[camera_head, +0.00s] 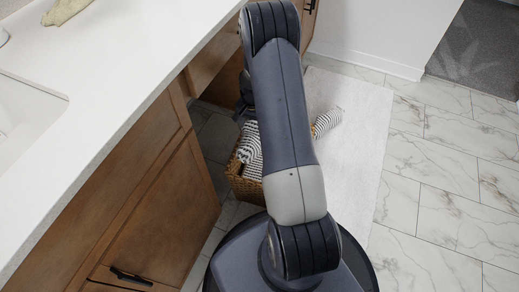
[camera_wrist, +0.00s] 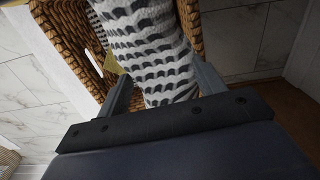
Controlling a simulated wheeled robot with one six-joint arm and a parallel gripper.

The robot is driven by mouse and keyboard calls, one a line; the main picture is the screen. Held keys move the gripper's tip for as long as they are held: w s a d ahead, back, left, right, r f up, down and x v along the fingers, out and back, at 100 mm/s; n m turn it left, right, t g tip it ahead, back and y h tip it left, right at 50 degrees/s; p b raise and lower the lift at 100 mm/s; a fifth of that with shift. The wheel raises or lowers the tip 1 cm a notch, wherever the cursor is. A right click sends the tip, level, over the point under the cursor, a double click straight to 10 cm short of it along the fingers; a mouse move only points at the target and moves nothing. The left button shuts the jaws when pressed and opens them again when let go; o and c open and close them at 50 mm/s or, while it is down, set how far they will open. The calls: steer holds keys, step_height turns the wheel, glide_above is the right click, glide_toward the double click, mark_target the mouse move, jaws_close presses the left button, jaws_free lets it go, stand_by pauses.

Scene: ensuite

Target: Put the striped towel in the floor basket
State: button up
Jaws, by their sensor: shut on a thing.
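The striped towel (camera_wrist: 150,45), white with dark stripes, fills the space between the fingers of my gripper (camera_wrist: 157,70) in the wrist view. My gripper is shut on it. The wicker floor basket (camera_wrist: 62,30) shows on both sides of the towel, and the towel lies over its opening. In the head view the basket (camera_head: 245,187) stands on the floor beside the cabinet. Striped cloth (camera_head: 251,150) shows at the basket left of my arm, and a striped end (camera_head: 328,121) sticks out on the right. My arm hides my gripper and the middle of the basket there.
A white counter (camera_head: 120,75) over wooden cabinets (camera_head: 160,220) runs along the left. A pale mat (camera_head: 355,125) lies right of the basket, with open marble-look floor (camera_head: 440,190) beyond. A small yellow item (camera_wrist: 110,62) by the basket is unclear.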

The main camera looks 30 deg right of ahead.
step_height(320, 180, down, 16)
steer(key=b, duration=0.4)
steer(key=shift+r+b, duration=0.25)
steer(key=shift+b, duration=0.05)
steer(key=shift+f, duration=0.2)
steer(key=o, duration=1.1)
steer(key=shift+r, duration=0.15)
step_height(320, 180, up, 12)
steer(key=p, duration=0.4)
steer(key=shift+r, duration=0.1)
